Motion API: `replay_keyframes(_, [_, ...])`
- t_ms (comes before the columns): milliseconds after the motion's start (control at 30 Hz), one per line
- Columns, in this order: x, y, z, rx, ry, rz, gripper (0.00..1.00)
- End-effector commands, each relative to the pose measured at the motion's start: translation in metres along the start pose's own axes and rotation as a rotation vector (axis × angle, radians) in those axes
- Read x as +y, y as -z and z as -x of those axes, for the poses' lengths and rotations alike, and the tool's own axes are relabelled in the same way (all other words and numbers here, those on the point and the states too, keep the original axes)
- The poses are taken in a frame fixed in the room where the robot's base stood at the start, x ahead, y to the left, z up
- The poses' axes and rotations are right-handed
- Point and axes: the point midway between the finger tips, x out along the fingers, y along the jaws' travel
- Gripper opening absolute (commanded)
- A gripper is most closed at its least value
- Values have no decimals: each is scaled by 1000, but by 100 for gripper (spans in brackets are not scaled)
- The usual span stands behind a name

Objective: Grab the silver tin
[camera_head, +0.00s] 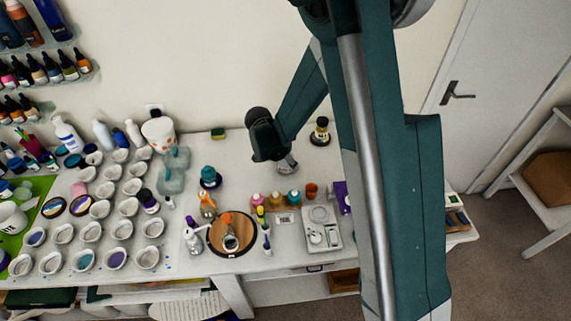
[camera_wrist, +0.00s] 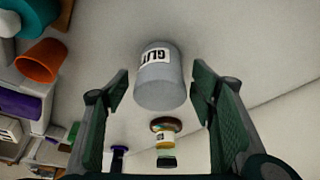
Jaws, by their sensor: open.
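The silver tin (camera_wrist: 160,88) is a grey cylinder with a white label reading "GLI…" in the wrist view. It stands upright-side unclear, between and just ahead of my fingertips, with a gap on each side. My gripper (camera_wrist: 160,76) is open, with one green finger left and one right of the tin, and holds nothing. In the head view my gripper (camera_head: 272,158) is low over the white table, behind the row of small bottles. A pale grey shape just below it may be the tin, but I cannot tell it from the fingers there.
A yellow-labelled jar (camera_head: 320,131) with a dark lid stands right of my gripper. An orange cup (camera_wrist: 41,61) is at the upper left of the wrist view. A white scale (camera_head: 321,229), a round wooden board (camera_head: 217,246) and many cups occupy the front and left.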

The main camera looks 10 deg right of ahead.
Motion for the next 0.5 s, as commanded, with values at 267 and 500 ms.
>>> replay_keyframes(267, [0, 0, 0, 0, 0, 0, 47])
replay_keyframes(500, [0, 0, 0, 0, 0, 0, 24])
